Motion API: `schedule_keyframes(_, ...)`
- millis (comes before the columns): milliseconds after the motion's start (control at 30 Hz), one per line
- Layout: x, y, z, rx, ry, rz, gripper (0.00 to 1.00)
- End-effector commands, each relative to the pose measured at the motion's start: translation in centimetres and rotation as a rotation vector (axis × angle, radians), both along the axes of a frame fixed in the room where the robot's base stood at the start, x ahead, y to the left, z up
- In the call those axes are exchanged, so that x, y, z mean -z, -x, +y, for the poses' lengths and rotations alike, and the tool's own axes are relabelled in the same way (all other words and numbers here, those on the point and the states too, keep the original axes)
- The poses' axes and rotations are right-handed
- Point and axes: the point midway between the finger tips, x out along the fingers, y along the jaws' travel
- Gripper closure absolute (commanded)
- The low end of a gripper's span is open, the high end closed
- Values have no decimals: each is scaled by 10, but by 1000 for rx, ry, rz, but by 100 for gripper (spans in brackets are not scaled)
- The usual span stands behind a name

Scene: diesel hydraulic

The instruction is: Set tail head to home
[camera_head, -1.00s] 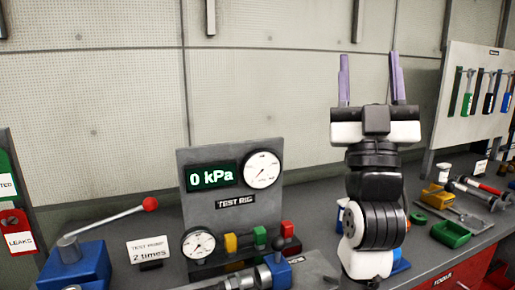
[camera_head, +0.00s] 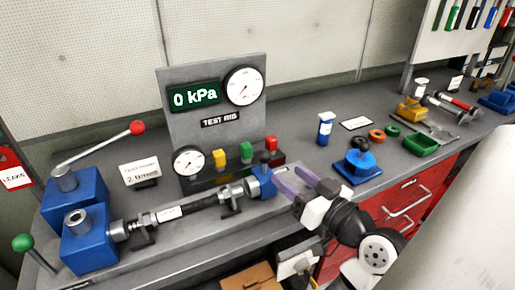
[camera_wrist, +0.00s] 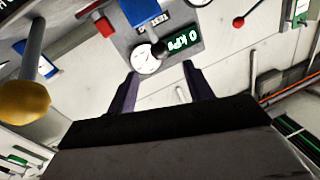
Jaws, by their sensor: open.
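The test rig's cylinder assembly (camera_head: 185,208) lies across the bench. At its right end is a small blue head (camera_head: 262,183), which I take to be the tail head. A blue block with a black knob (camera_wrist: 158,48) shows in the wrist view and seems to be the same head. My gripper (camera_head: 296,180) is open and empty, its two purple fingers just right of the blue head and apart from each other. Whether a finger touches the head I cannot tell. In the wrist view the gripper (camera_wrist: 160,85) points at the rig panel.
The test rig panel (camera_head: 215,110) reads 0 kPa, with gauges and coloured buttons below. A red-knobbed lever (camera_head: 100,145) and blue blocks (camera_head: 85,240) stand left. A blue bottle (camera_head: 325,128), blue tray (camera_head: 357,167) and rings lie right. Red drawers (camera_head: 400,205) are below.

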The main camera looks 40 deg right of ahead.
Motion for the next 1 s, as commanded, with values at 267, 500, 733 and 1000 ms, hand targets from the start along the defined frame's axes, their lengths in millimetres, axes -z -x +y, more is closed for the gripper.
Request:
schedule_keyframes(267, -3, -62, -1, -5, -2, 1, 49)
schedule_keyframes(500, -3, -102, -4, -3, -2, -2, 49)
schedule_keyframes(733, -1, -117, -4, 0, 1, -1, 49)
schedule_keyframes(1000, 0, -117, -5, 1, 1, -1, 50)
